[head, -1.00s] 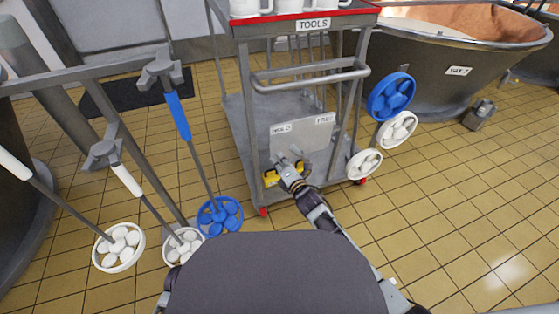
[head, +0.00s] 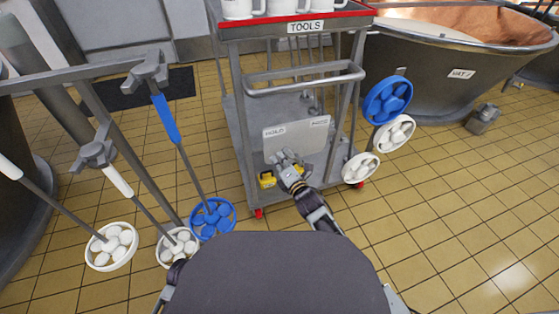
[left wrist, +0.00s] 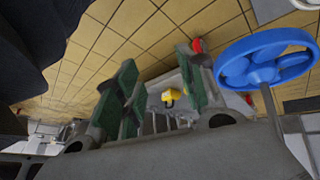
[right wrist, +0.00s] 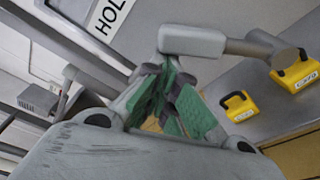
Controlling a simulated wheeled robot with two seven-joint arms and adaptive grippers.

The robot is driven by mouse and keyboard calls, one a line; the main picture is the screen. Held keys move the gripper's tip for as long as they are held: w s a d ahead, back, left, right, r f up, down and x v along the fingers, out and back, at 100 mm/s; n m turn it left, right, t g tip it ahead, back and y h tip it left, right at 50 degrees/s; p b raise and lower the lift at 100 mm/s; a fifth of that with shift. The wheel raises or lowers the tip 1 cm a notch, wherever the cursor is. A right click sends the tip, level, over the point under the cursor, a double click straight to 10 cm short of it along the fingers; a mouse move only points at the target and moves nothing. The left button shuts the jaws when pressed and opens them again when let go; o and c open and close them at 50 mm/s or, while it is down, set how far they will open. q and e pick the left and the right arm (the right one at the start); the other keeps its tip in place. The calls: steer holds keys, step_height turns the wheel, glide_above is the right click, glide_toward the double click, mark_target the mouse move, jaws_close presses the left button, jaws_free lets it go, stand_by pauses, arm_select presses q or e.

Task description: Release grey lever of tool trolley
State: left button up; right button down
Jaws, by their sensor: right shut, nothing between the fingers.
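The grey tool trolley (head: 240,130) stands ahead in the head view, with a pale panel (head: 283,140) labelled HOLD on its left and another label on its right. The grey lever (right wrist: 195,41) shows in the right wrist view as a rounded handle on a round bar. My right gripper (head: 284,156) is shut and empty at the panel's lower edge; in the right wrist view its fingertips (right wrist: 164,68) overlap the handle's left end, and I cannot tell if they touch. My left gripper (left wrist: 158,60) is open and empty in the left wrist view, aimed at the trolley's lower part.
Yellow blocks (right wrist: 239,106) sit on the trolley's lower deck beside the lever. Blue and white wheel-ended tools (head: 388,100) hang at its right. More long-handled tools (head: 212,218) stand at left.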

mark_target(289, 151)
arm_select(q)
steer(key=shift+s+a, duration=0.1)
arm_select(e)
steer(key=shift+r, duration=0.15)
